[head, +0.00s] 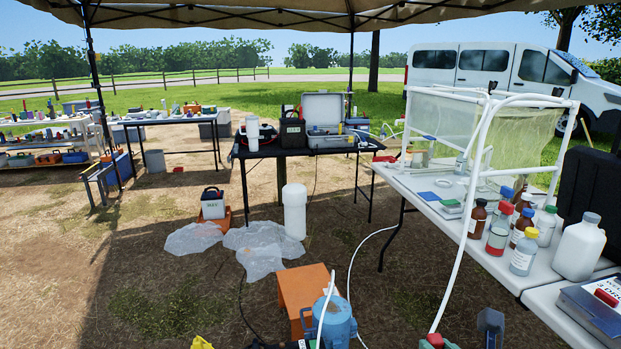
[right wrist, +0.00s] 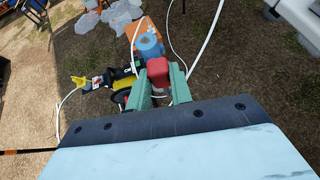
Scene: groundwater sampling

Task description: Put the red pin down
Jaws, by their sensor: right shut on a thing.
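The red pin (right wrist: 158,70) is a small red block between the two green fingers of my right gripper (right wrist: 160,78) in the right wrist view. The fingers are shut on its sides, and ground shows below and around it. In the head view the pin and the fingertips of my right gripper (head: 437,342) show only at the bottom edge, and the rest is cut off. I cannot make out my left gripper in either view.
A white table (head: 425,187) with bottles and a white pipe frame stands at right. A blue container (head: 335,322) stands by an orange stool (head: 303,292), with hoses around it. A dark table (head: 240,150) with cases is at centre. Bare ground (head: 130,260) lies open at left.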

